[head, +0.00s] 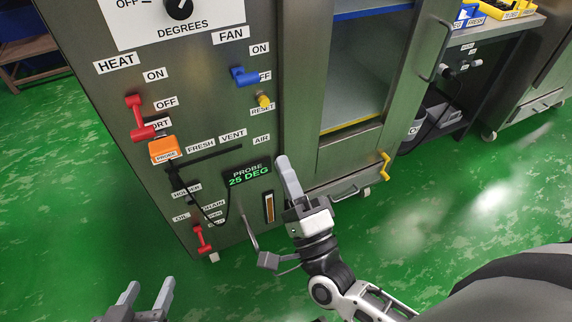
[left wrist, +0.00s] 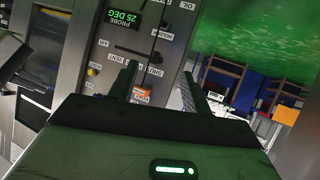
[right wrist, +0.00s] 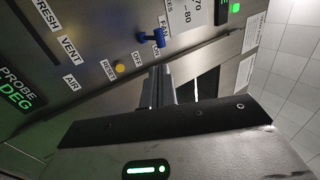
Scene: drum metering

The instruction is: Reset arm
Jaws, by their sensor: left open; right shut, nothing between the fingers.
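My left gripper (head: 148,288) is open and empty at the bottom left of the head view, over the green floor and apart from the machine. Its two spread fingers (left wrist: 158,82) also show in the left wrist view, with the panel beyond. My right gripper (head: 284,168) is shut and empty, just right of the probe display (head: 248,175) in the head view; I cannot tell whether it touches the panel. Its closed fingers (right wrist: 161,84) show in the right wrist view, near the yellow reset button (right wrist: 120,67) and the blue fan switch (right wrist: 152,37).
A bench with yellow bins stands at right.

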